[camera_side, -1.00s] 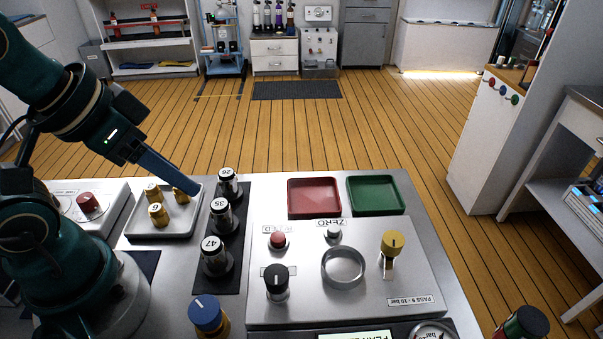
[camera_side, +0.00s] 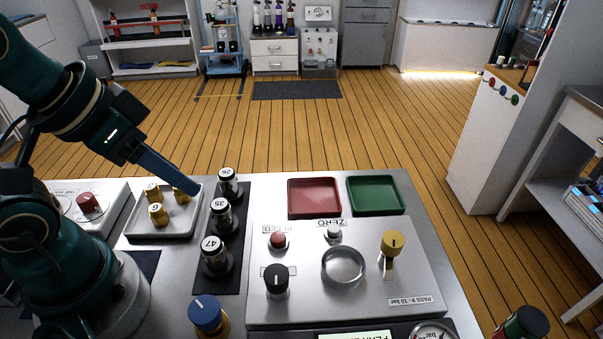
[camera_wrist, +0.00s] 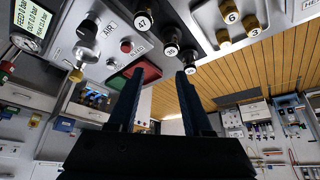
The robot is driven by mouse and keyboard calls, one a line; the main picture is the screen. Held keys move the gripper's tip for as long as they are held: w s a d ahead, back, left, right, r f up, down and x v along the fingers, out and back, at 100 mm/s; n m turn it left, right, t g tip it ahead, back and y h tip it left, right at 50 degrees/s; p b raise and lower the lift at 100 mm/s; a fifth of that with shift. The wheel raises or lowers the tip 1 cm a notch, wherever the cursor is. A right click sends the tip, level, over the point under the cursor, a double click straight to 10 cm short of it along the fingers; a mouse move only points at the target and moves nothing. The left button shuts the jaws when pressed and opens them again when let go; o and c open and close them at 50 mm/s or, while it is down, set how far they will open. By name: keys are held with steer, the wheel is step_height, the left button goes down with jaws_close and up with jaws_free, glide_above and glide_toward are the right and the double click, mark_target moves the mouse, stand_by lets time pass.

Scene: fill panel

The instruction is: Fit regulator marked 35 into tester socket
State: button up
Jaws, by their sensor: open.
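The regulator marked 35 (camera_side: 221,215) stands upright on a dark strip, between the regulator marked 26 (camera_side: 228,184) and the regulator marked 47 (camera_side: 215,255). It is a dark cylinder with a white numbered top, and shows in the wrist view too (camera_wrist: 171,50). The tester socket (camera_side: 343,266) is an empty-looking metal ring on the grey tester panel (camera_side: 310,305). My gripper (camera_side: 196,188) is above the work, left of the regulators in the side view. Its two blue fingers are apart with nothing between them in the wrist view (camera_wrist: 157,77).
A white tray (camera_side: 140,232) with brass pieces lies left of the regulators. A red tray (camera_side: 314,197) and a green tray (camera_side: 375,195) lie behind the panel. A black knob (camera_side: 276,280), a red button (camera_side: 278,240) and a yellow-topped valve (camera_side: 392,245) rise around the socket.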

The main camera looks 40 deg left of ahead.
steer(key=o, duration=0.4)
steer(key=m+g, duration=0.2)
steer(key=m, duration=0.3)
glide_above(218, 204)
steer(key=s+d, duration=0.2)
steer(key=f, duration=0.1)
steer(key=f+g, duration=0.1)
steer(key=f, duration=0.1)
steer(key=w+a+f+g, duration=0.1)
steer(key=f, duration=0.1)
steer(key=w+a+f+m+g, duration=0.1)
steer(key=f, duration=0.1)
steer(key=shift+w+f, duration=0.15)
steer(key=shift+f+g, duration=0.3)
steer(key=shift+f, duration=2.65)
